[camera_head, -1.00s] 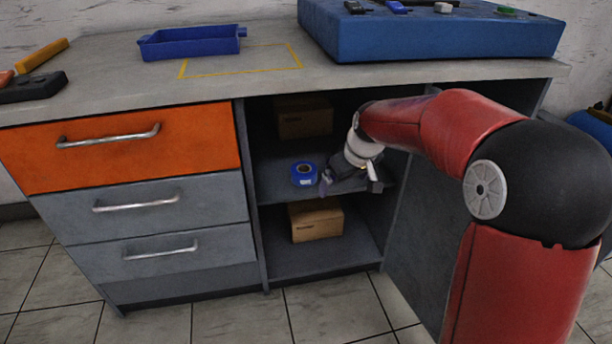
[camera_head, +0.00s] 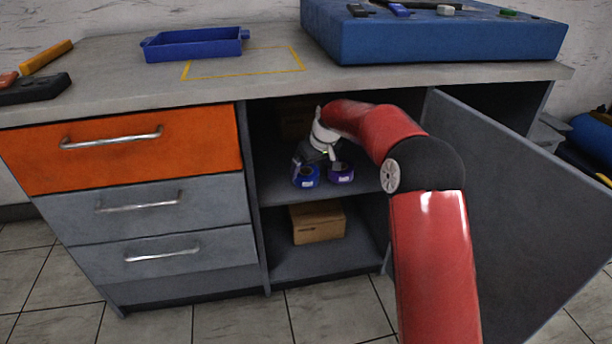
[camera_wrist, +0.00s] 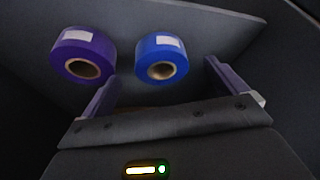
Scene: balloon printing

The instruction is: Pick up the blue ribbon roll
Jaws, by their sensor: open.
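The blue ribbon roll (camera_head: 305,180) stands on the cabinet's middle shelf (camera_head: 275,192). It also shows in the wrist view (camera_wrist: 148,48), a ring with a white label and a tan core.
A purple roll (camera_head: 341,176) stands close beside the blue one; it shows left of my fingers in the wrist view (camera_wrist: 68,50). A cardboard box (camera_head: 318,222) sits on the lower shelf, another (camera_head: 296,120) behind my gripper. The open door (camera_head: 500,215) stands right of my arm.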

